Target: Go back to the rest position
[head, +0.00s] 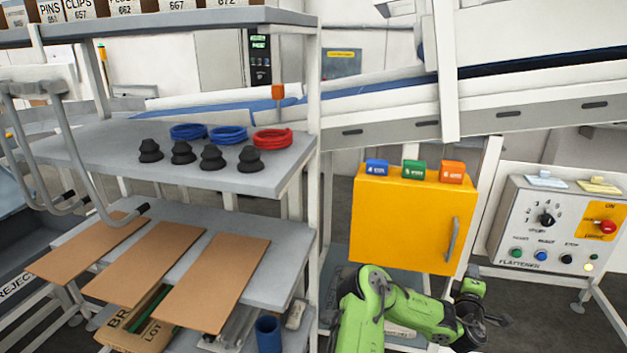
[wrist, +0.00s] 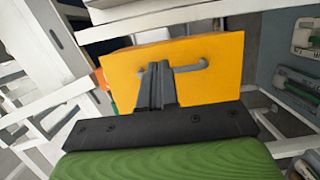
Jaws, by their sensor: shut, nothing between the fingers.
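My gripper (wrist: 157,85) is shut and empty in the wrist view, its two dark fingers together in front of the yellow cabinet. In the head view my green arm is folded low at the bottom, below the yellow cabinet (head: 408,222), with the dark wrist end at the right. The fingertips cannot be made out there. The cabinet door is closed and has a grey vertical handle (head: 452,240). In the wrist view the handle (wrist: 190,66) appears just behind the fingers; I cannot tell whether they touch it.
A shelf rack (head: 290,165) at left holds black suction cups (head: 183,152), blue and red coils (head: 272,139) and cardboard sheets (head: 150,260). Blue, green and orange boxes (head: 414,169) sit on the cabinet. A control panel (head: 552,225) stands at right. A conveyor (head: 390,115) runs behind.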

